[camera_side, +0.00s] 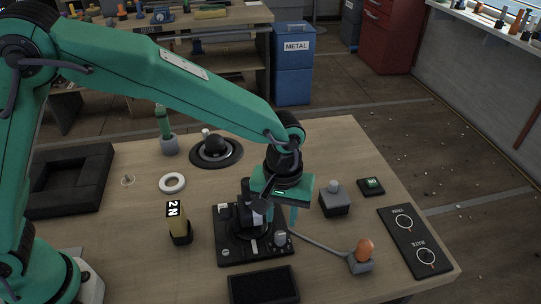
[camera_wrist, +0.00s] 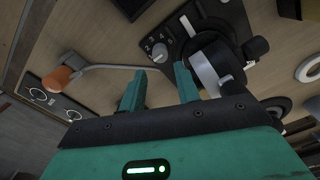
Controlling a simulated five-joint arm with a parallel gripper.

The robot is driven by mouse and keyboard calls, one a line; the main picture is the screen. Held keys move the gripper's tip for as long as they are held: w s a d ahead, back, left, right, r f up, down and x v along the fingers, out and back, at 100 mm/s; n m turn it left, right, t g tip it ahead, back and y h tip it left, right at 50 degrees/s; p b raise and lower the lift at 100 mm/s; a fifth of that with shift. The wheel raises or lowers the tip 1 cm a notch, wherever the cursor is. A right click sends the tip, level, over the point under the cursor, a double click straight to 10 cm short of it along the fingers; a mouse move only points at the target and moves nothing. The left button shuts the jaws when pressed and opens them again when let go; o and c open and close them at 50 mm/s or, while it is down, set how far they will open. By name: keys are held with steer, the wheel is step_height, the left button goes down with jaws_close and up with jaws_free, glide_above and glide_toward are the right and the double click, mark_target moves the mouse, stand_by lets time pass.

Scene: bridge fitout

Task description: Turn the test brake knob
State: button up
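The test brake appears to be the black unit (camera_side: 225,246) on the table, with a dark wheel-like body on it. Its light grey knob (camera_side: 280,239) stands at the front right corner. In the wrist view the knob (camera_wrist: 160,52) sits on a dark plate with numbers, including 2 and 4. My gripper (camera_side: 281,217) is above the unit and points down. In the wrist view my gripper (camera_wrist: 160,70) is open, with an empty gap between the teal fingers. The knob appears just beyond the fingertips, roughly in line with the gap. I see no contact.
A lever with an orange knob (camera_side: 365,247) is to the right, near a TRIM and RATE panel (camera_side: 404,241). A black tray (camera_side: 263,273) lies in front.

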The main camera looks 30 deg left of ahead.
mark_target(280, 234)
steer(key=shift+f, duration=3.05)
jaws_close()
